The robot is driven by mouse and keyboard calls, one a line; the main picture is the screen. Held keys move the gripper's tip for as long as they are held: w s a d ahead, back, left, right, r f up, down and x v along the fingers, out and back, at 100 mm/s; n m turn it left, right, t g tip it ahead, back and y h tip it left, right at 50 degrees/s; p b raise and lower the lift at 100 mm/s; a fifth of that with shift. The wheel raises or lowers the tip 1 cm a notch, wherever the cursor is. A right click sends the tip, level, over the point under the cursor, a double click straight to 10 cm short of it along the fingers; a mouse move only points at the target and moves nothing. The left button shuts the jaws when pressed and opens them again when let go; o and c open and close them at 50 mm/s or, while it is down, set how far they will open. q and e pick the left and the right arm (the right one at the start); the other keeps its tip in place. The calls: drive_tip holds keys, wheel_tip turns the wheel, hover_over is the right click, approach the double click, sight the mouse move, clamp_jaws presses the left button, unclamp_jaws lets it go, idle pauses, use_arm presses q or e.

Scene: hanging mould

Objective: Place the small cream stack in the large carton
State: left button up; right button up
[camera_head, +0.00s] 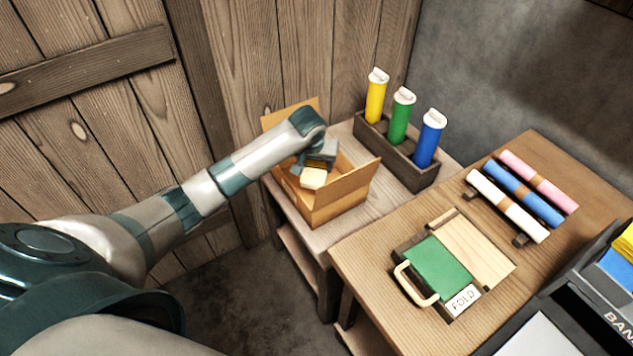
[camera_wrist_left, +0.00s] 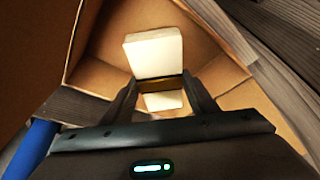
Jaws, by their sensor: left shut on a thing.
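The small cream stack (camera_head: 313,178) is a pale block with a dark yellow-brown band around its middle. In the left wrist view the stack (camera_wrist_left: 154,52) sits between the fingers of my left gripper (camera_wrist_left: 160,95), which is shut on it near the band. In the head view my left gripper (camera_head: 318,160) holds the stack over the open mouth of the large carton (camera_head: 340,205), with cardboard walls around it. I cannot tell whether the stack touches the carton's floor. My right gripper is not in view.
The carton's flaps stand open. Beside it is a dark rack (camera_head: 405,165) with yellow, green and blue tubes. On the nearer table are a green folding board (camera_head: 437,265) and several rolls (camera_head: 520,195). A dark bin (camera_head: 590,300) stands at right.

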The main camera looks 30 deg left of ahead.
sight(316, 169)
use_arm(q)
drive_tip(key=shift+f, duration=1.9)
drive_tip(key=shift+f, duration=1.85)
drive_tip(key=shift+f, duration=0.15)
drive_tip(key=o, duration=1.2)
drive_tip(key=shift+r, duration=0.2)
drive_tip(key=v, duration=1.2)
